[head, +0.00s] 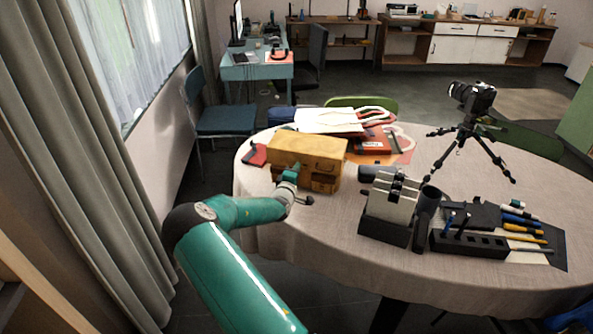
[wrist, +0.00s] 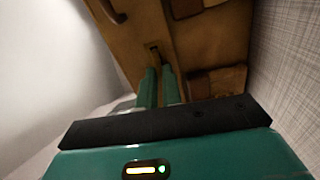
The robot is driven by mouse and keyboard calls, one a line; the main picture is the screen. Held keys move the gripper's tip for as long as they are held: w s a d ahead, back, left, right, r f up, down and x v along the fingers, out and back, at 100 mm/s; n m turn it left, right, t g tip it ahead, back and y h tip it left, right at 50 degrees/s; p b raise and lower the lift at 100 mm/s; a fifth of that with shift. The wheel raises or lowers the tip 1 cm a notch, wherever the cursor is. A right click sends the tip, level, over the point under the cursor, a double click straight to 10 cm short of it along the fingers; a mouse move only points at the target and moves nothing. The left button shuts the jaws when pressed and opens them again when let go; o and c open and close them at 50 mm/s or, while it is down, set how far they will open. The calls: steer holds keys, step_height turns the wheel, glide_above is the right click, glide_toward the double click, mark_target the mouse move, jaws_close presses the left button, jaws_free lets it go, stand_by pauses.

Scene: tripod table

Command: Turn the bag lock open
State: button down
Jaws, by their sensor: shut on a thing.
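A tan-yellow bag (head: 308,153) stands upright on the near left part of the round table. It also fills the upper part of the wrist view (wrist: 215,45). The bag lock (wrist: 154,50) is a small dark fitting on the bag's front, just beyond my fingertips. My gripper (head: 297,174) is at the bag's front face, and its two green fingers (wrist: 158,72) are close together at the lock. They are shut on the lock, with the gripped part hidden between the fingertips. I cannot tell how far the lock is turned.
The round table (head: 290,225) has a light cloth. A red item (head: 256,155) lies left of the bag. A dark box with pale upright pieces (head: 390,210), a pen organizer (head: 468,243) and a camera on a tripod (head: 472,98) stand to the right. Bare cloth lies in front of the bag.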

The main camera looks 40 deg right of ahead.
steer(key=shift+s+f+n, duration=0.1)
steer(key=shift+n, duration=0.4)
steer(key=shift+d, duration=0.1)
steer(key=c, duration=1.6)
jaws_free()
steer(key=shift+o, duration=0.2)
steer(key=v, duration=1.3)
steer(key=shift+a, duration=0.4)
steer(key=shift+s, duration=0.15)
